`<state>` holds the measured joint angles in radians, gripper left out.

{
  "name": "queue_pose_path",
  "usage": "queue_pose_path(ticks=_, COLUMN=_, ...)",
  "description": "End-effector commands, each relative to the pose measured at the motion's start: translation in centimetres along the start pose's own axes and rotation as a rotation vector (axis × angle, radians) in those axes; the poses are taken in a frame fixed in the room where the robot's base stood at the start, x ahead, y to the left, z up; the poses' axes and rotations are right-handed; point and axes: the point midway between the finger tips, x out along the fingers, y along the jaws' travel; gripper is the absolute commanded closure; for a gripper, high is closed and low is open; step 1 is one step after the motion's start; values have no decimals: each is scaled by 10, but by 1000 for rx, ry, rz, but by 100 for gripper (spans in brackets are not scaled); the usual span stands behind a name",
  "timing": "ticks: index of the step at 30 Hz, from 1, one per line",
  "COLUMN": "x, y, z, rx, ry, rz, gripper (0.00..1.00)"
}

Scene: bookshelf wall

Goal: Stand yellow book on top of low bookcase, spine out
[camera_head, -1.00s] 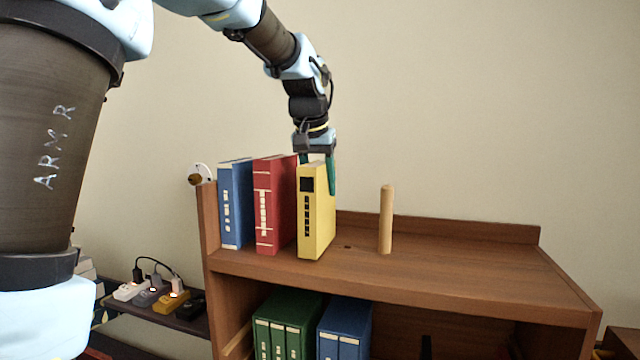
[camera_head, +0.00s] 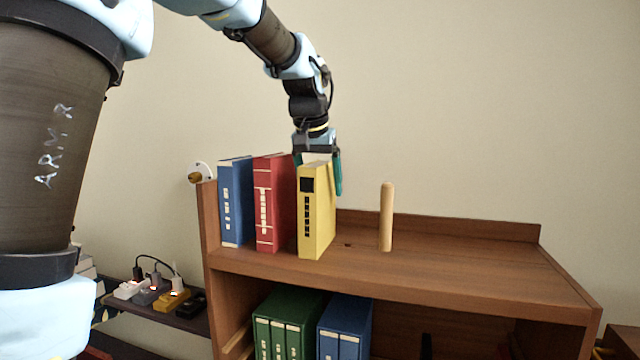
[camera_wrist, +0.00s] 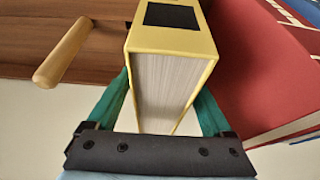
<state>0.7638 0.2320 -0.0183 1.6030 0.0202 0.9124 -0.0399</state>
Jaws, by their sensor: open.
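The yellow book (camera_head: 317,215) stands upright on top of the low bookcase (camera_head: 440,262), its spine with a black square and dark marks facing out toward the front. It stands to the right of the red book (camera_head: 274,205), with a narrow gap at the front. My gripper (camera_head: 318,178) is open at the top rear of the yellow book, one green finger on each side. The book's base is on the shelf top.
A blue book (camera_head: 236,203) stands left of the red one, by the bookcase's left side panel. A wooden peg (camera_head: 386,217) stands right of the yellow book. The top's right part is clear.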

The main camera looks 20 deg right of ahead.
Motion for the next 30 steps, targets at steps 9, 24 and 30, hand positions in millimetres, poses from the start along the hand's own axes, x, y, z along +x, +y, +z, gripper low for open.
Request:
queue_pose_path(ticks=9, x=-11, y=0, z=0, rx=0, ry=0, rz=0, gripper=15)
queue_pose_path(ticks=24, x=-98, y=0, z=0, rx=0, ry=2, rz=0, gripper=15)
queue_pose_path(ticks=30, x=-108, y=0, z=0, rx=0, ry=-1, rz=0, gripper=15)
